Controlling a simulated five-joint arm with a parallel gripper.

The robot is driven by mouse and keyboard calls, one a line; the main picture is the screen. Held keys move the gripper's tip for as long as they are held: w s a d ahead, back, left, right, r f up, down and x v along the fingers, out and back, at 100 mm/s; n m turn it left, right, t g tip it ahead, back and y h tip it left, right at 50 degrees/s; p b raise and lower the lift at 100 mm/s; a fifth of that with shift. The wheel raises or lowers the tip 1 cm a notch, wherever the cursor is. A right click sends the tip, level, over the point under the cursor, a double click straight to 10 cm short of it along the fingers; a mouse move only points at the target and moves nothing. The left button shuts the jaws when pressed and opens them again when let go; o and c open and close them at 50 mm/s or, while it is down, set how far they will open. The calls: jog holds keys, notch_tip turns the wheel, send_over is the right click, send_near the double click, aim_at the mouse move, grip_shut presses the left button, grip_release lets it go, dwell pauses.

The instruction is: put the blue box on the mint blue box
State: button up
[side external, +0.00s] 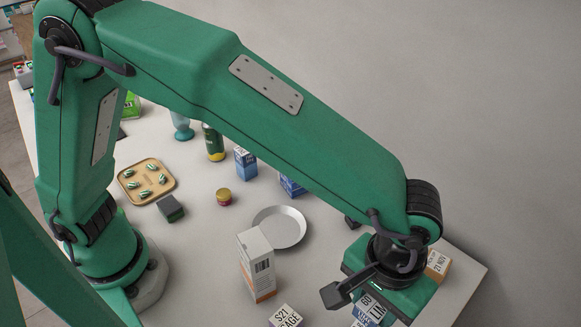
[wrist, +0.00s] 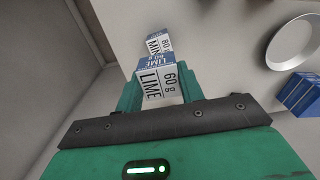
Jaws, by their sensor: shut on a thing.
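The blue box, labelled lime (wrist: 162,86), has a white top and blue sides and is between the green jaws of my gripper (wrist: 160,90). My gripper is shut on it. In the side view the same box (side external: 369,309) shows at the lower right, under my gripper (side external: 378,295), partly cut off by the picture edge. The mint blue box (wrist: 158,42) shows just beyond the lime box in the wrist view, partly hidden by it. I cannot tell whether the two touch. I cannot make out the mint box in the side view.
A white plate (side external: 299,236) and a tall white carton (side external: 257,268) stand left of my gripper. A sage box (side external: 286,318) is at the front, an orange box (side external: 438,264) at the right. Other blue boxes (side external: 246,163) (side external: 291,187) stand farther back.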

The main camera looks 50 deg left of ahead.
aim_at(375, 304)
jog(key=shift+f, duration=3.7)
jog(key=o, duration=1)
jog(key=shift+f, duration=0.15)
notch_tip(375, 304, up, 12)
jog(key=shift+r, duration=0.2)
